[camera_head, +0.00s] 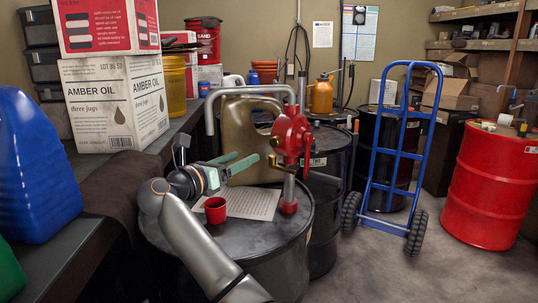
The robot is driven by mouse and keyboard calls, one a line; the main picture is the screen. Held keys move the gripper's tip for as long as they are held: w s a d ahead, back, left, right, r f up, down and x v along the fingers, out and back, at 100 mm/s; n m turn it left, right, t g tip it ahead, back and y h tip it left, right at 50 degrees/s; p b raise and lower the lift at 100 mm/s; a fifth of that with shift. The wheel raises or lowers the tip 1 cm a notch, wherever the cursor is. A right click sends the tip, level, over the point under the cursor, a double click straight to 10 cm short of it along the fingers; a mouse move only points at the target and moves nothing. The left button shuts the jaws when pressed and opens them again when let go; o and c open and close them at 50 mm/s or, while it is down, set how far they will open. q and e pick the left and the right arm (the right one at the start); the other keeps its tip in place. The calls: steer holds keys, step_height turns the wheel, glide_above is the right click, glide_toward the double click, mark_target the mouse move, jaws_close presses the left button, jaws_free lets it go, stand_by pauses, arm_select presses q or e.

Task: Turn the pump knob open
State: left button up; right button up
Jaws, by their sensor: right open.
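A red pump (292,137) with a grey spout pipe stands upright on the black drum (265,250) in the middle. My left gripper is not in view.
A red cup (215,210) and a paper sheet (258,204) lie on the drum top below my gripper. A tan jug (240,115) stands behind. A blue hand truck (405,155) is to the right. Boxes (112,100) and a blue jug (35,165) crowd the left bench.

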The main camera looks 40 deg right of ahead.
mark_target(273, 143)
steer(key=p+x, duration=0.1)
steer(key=x, duration=1.1)
steer(key=shift+c, duration=0.3)
jaws_close()
